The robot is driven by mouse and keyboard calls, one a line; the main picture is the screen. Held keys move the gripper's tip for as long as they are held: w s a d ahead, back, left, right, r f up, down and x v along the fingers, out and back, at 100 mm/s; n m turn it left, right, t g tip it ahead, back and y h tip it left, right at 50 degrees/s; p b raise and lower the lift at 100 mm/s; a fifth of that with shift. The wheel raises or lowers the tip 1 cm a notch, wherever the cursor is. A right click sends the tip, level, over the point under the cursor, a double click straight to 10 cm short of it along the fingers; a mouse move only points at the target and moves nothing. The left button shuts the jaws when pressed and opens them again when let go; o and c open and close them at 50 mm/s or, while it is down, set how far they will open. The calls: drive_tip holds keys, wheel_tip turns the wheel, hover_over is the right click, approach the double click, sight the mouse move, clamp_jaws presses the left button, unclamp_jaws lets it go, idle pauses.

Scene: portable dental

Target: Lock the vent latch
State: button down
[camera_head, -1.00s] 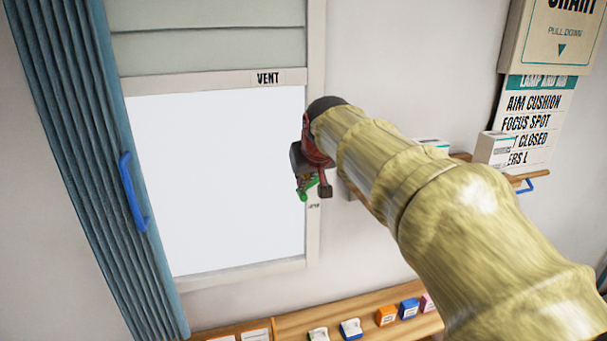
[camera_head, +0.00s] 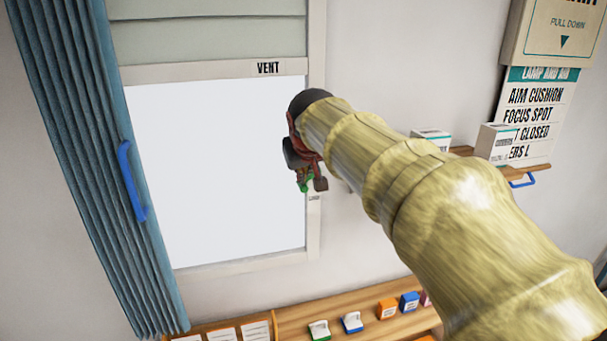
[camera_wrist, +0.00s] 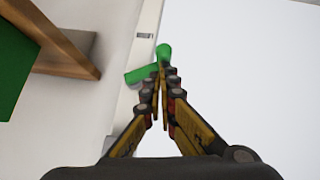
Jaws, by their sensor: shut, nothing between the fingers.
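The vent window (camera_head: 222,165) is a white pane in a pale frame, with a "VENT" label (camera_head: 268,68) on its upper bar. A green latch handle is on the right side of the frame; it shows in the wrist view (camera_wrist: 143,76) and partly in the head view (camera_head: 305,185), where my arm and gripper cover the rest. My gripper (camera_wrist: 163,72) is shut and empty, with its fingertips right at the green handle, over its right part. I cannot tell whether they touch it. In the head view my gripper (camera_head: 312,186) is at the frame's right edge.
A blue-grey curtain (camera_head: 85,150) with a blue handle (camera_head: 130,180) hangs left of the window. A wooden shelf (camera_head: 530,170) with white boxes (camera_head: 496,144) is to the right. A lower shelf (camera_head: 290,325) holds several small items.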

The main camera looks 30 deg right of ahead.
sight(300, 186)
drive_tip(key=shift+a+f, duration=0.1)
drive_tip(key=shift+f, duration=0.1)
drive_tip(key=h+b, duration=0.1)
drive_tip(key=b, duration=0.1)
drive_tip(key=f+n+h+b, duration=0.1)
drive_tip(key=shift+w+a+f+b, duration=0.15)
drive_tip(key=shift+f+b, duration=0.1)
drive_tip(key=shift+b, duration=0.15)
drive_tip(key=f+n+h+b, duration=0.1)
drive_tip(key=h+b, duration=0.1)
drive_tip(key=b, duration=0.2)
drive_tip(key=shift+f, duration=0.2)
drive_tip(key=n+h+b, duration=0.1)
drive_tip(key=b, duration=0.1)
drive_tip(key=f+n+h+b, duration=0.1)
drive_tip(key=h+b, duration=0.1)
drive_tip(key=b, duration=0.1)
drive_tip(key=shift+d+f+g, duration=0.1)
drive_tip(key=shift+d+g, duration=0.15)
drive_tip(key=shift+g, duration=0.05)
drive_tip(key=shift+d+h+b, duration=0.1)
drive_tip(key=shift+h+b, duration=0.2)
drive_tip(key=shift+b, duration=0.25)
drive_tip(key=shift+s+d+f+b, duration=0.1)
drive_tip(key=shift+s+b, duration=0.1)
drive_tip(key=shift+b, duration=0.1)
